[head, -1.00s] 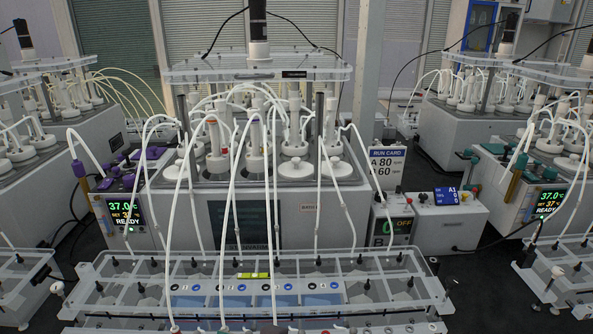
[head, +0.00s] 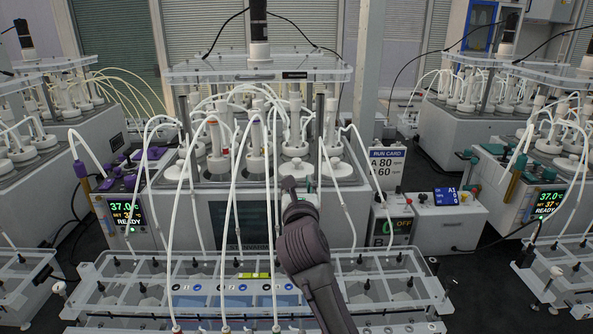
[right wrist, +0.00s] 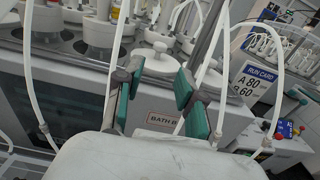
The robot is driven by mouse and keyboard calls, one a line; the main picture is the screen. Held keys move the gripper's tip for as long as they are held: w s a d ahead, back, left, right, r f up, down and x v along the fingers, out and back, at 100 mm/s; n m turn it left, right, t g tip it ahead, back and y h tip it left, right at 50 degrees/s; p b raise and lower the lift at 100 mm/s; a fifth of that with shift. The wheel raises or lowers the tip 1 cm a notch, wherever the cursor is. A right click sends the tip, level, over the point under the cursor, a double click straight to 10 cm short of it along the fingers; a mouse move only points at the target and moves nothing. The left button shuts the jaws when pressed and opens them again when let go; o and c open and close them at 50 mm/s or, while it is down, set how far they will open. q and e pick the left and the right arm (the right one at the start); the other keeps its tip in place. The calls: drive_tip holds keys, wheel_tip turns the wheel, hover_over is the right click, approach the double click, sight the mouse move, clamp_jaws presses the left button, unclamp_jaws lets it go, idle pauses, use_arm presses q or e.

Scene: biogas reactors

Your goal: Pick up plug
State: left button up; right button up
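I take the plug to be one of the white round stoppers with a knob on top of the central bath. One stopper (head: 295,168) is just beyond my right gripper (head: 298,192), which hides part of its surroundings. Another stopper (head: 337,167) is to its right. In the right wrist view, a knobbed white stopper (right wrist: 160,64) lies ahead of my right gripper (right wrist: 158,98), above the gap between its teal-padded fingers. The fingers are apart and nothing is between them. They are in front of the bath's face, apart from the stopper. My left gripper is not in view.
White tubes (head: 233,190) hang in front of the bath, and some pass close to my right fingers. A clear rack (head: 400,290) lies in front. A run card (head: 386,168) and a control box (head: 450,225) stand to the right.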

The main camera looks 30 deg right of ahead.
sight(297, 161)
drive_tip(key=p+x, duration=0.1)
drive_tip(key=x, duration=0.5)
drive_tip(key=shift+w, duration=0.1)
drive_tip(key=shift+w+d+r, duration=0.2)
drive_tip(key=shift+w+d, duration=0.05)
drive_tip(key=shift+w, duration=0.05)
drive_tip(key=p+x, duration=0.1)
drive_tip(key=x, duration=0.2)
drive_tip(key=shift+w+d, duration=0.2)
drive_tip(key=shift+w, duration=0.1)
drive_tip(key=shift+w+d+f, duration=0.1)
drive_tip(key=shift+w+d, duration=0.1)
drive_tip(key=shift+w, duration=0.2)
drive_tip(key=shift+s, duration=0.1)
clamp_jaws()
